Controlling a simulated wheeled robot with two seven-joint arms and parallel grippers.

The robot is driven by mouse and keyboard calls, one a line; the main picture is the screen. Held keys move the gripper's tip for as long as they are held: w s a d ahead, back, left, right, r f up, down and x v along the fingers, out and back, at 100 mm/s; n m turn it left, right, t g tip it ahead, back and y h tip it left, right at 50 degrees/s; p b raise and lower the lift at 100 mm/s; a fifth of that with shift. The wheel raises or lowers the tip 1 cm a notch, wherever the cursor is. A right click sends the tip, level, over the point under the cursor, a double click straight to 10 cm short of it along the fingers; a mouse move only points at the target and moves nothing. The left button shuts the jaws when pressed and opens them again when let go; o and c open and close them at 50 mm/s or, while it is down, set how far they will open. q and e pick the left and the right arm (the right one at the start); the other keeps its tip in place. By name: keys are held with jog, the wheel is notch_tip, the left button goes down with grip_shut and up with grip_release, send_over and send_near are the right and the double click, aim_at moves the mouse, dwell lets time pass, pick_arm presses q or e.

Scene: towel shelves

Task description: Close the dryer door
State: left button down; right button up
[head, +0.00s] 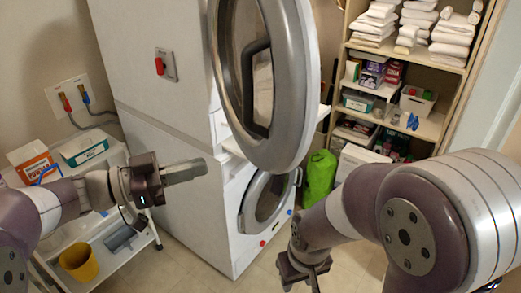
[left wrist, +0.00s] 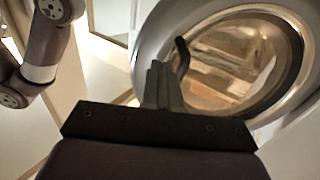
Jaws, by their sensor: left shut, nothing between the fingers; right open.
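The dryer door (head: 301,90) is a large grey ring with a glass middle and a dark curved handle. It stands open, swung out from the white upper machine (head: 215,127) in the head view. My left gripper (head: 203,168) is shut and empty, left of the door's lower part and apart from it in the picture. In the left wrist view the door's grey rim (left wrist: 150,42) and glass lie beyond the shut fingers (left wrist: 160,82); whether they touch cannot be told. My right gripper (head: 314,280) is open and low at the bottom of the head view, below the door.
A lower machine with a round door (head: 240,222) stands under the dryer. A white cart (head: 104,245) with boxes and a yellow cup (head: 79,263) is at left. A green bag (head: 319,178) and towel shelves (head: 459,72) are behind at right.

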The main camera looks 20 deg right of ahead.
aim_at(275, 148)
pick_arm(q)
jog(key=d+p, duration=0.1)
jog(key=d, duration=0.3)
jog(key=w+d+p, duration=0.1)
jog(key=d+p, duration=0.1)
jog(key=d, duration=0.3)
jog(key=w+d+p, duration=0.1)
jog(key=d+p, duration=0.1)
jog(key=d, duration=0.2)
jog(key=shift+d, duration=0.15)
jog(key=shift+w+d+f, duration=0.1)
jog(key=shift+d, duration=0.1)
